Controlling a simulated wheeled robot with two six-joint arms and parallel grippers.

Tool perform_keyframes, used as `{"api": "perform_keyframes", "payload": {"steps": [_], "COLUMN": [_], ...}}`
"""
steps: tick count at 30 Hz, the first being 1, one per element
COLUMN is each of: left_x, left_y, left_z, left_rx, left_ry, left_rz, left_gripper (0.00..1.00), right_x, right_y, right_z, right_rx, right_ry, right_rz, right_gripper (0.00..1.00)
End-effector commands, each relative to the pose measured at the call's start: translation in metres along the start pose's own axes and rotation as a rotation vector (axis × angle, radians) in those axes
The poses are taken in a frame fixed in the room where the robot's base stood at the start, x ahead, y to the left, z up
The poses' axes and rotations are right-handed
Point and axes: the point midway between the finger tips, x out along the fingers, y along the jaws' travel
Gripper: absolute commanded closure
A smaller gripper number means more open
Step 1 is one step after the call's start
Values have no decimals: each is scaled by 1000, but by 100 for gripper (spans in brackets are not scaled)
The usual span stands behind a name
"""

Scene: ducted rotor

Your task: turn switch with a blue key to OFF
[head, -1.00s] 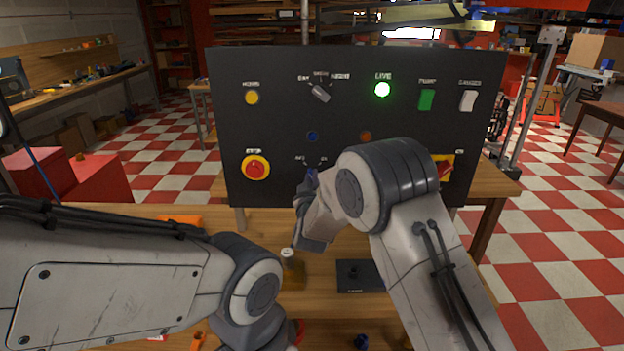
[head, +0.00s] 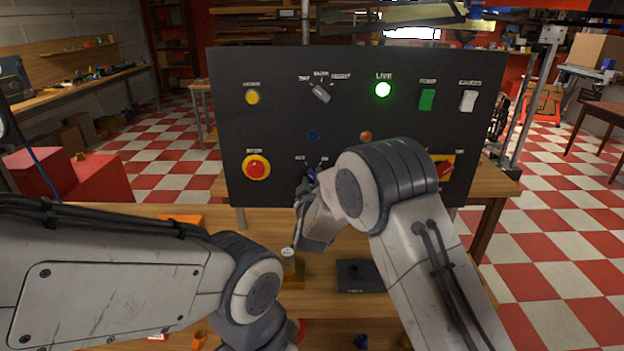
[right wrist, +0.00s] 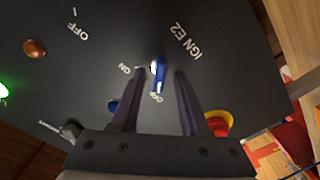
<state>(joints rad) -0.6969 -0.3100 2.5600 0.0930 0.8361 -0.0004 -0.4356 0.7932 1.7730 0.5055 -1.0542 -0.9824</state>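The blue key (right wrist: 158,78) sits in a key switch on the dark panel, between the ON and OFF labels in the right wrist view. Its blue bow points roughly towards OFF there, though the slant of the view makes its exact angle hard to tell. My right gripper (right wrist: 160,72) has its two fingers on either side of the key, with gaps showing on both sides. In the head view the right gripper (head: 309,180) is at the panel's lower middle and partly hides the blue key (head: 311,173). My left gripper is not in view; only its arm shows.
The panel (head: 230,120) also bears a red stop button (head: 256,167), a rotary selector (head: 320,92), a lit green LIVE lamp (head: 383,89), a green rocker (head: 427,99) and a red-yellow switch (head: 444,168). A dark block (head: 357,275) lies on the bench.

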Motion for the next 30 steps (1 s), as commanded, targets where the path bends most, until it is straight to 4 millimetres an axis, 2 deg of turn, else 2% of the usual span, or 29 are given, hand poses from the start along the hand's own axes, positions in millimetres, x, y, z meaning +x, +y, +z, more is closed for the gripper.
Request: {"api": "perform_keyframes", "payload": {"steps": [11,14,24,30], "left_x": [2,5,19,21], "left_y": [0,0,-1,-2], "left_z": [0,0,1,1], "left_rx": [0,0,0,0], "left_ry": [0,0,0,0], "left_rz": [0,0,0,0], "left_gripper": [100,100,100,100], "right_x": [-5,-17,-82,-102], "right_y": [0,-1,-2,0], "right_z": [0,0,1,0], "right_rx": [2,3,1,2], "right_ry": [-1,1,1,1], "right_rz": [0,0,-2,0], "right_gripper": [55,55,55,55]}}
